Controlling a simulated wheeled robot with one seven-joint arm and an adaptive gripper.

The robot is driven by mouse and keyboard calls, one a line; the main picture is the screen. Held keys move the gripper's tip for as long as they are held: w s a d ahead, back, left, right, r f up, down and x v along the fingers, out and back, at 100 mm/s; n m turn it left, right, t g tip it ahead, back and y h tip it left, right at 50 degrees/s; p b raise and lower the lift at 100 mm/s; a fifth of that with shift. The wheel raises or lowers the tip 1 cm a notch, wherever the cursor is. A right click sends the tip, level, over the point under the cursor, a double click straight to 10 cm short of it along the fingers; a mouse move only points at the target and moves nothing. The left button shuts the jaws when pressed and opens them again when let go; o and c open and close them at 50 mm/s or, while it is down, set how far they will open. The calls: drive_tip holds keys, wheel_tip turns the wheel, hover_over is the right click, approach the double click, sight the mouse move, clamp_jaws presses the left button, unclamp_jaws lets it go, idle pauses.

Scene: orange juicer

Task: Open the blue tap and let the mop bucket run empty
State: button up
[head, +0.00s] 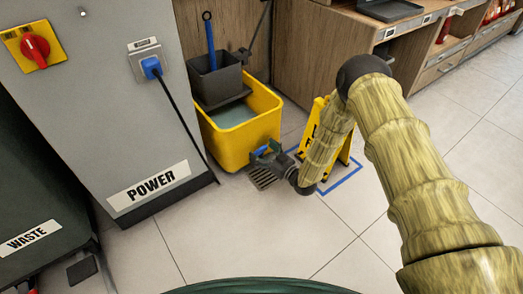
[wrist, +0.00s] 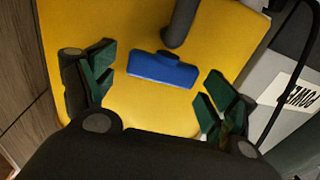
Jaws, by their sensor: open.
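The yellow mop bucket (head: 228,145) stands on the floor beside the grey power cabinet, with greyish water showing inside it. In the wrist view its yellow wall (wrist: 140,110) fills the middle. The blue tap (wrist: 163,70) is a blue bar handle at the end of a dark grey spout or stem. My gripper (wrist: 158,90) is open, with green-padded fingers on either side of the blue handle and visible gaps to it. In the head view my gripper (head: 268,155) is low at the bucket's front, and it largely hides the tap.
A floor drain grate (head: 262,178) lies under my gripper. A yellow floor sign (head: 345,148) stands close on the right inside a blue floor outline. The power cabinet (head: 120,90) with a plugged black cable stands left. A grey wringer (head: 215,82) sits on the bucket.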

drive_tip(key=v, duration=1.1)
drive_tip(key=shift+s, duration=0.1)
